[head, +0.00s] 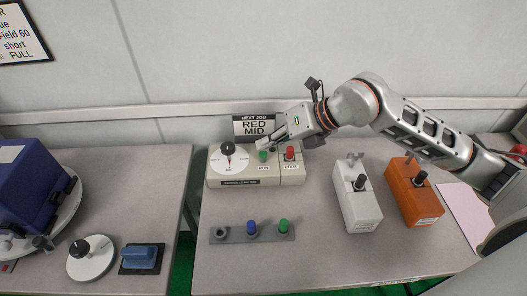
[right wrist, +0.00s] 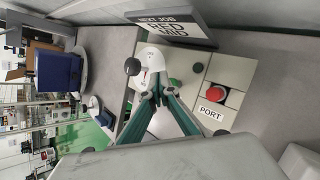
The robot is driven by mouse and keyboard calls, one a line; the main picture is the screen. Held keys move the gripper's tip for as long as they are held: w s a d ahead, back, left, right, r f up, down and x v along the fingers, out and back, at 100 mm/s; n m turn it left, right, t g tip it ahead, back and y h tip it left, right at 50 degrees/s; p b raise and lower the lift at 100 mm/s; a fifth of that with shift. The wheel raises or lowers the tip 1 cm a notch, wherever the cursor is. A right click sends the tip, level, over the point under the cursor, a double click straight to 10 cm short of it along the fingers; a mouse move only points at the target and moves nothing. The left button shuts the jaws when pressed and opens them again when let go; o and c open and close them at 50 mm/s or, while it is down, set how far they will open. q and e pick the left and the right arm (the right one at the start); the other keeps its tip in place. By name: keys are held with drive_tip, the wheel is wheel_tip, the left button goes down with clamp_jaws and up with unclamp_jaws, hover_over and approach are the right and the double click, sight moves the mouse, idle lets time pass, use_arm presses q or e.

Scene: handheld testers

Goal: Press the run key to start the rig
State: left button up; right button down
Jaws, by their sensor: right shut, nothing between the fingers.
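The beige rig console (head: 243,182) stands at the back of the right bench, with a white dial (head: 229,160) on its left. The green run key (head: 263,157) sits right of the dial, above a RUN label. A red knob (head: 290,153) is on the PORT block beside it; it also shows in the right wrist view (right wrist: 218,96). My right gripper (head: 264,144) is shut and empty, just above and behind the run key. In the right wrist view its fingertips (right wrist: 157,92) are close to the green key (right wrist: 175,83); contact cannot be told. My left gripper is not in view.
A sign (head: 254,127) reading "NEXT JOB RED MID" stands behind the console. In front lies a grey strip (head: 271,235) with a blue and a green knob. A white tester (head: 357,205) and an orange tester (head: 414,196) stand to the right. A gap separates the benches.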

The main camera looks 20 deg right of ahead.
sight(266, 154)
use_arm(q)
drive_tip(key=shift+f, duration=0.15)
use_arm(e)
drive_tip(key=shift+f, duration=0.55)
idle(0.6)
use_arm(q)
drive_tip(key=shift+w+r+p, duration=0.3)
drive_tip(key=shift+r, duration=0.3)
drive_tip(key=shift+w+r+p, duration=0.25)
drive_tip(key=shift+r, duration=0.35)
use_arm(e)
drive_tip(key=shift+r, duration=0.95)
use_arm(q)
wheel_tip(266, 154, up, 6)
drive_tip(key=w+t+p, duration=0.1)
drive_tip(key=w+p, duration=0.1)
drive_tip(key=p, duration=0.2)
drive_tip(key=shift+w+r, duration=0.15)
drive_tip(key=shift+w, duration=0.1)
use_arm(e)
wheel_tip(266, 154, up, 6)
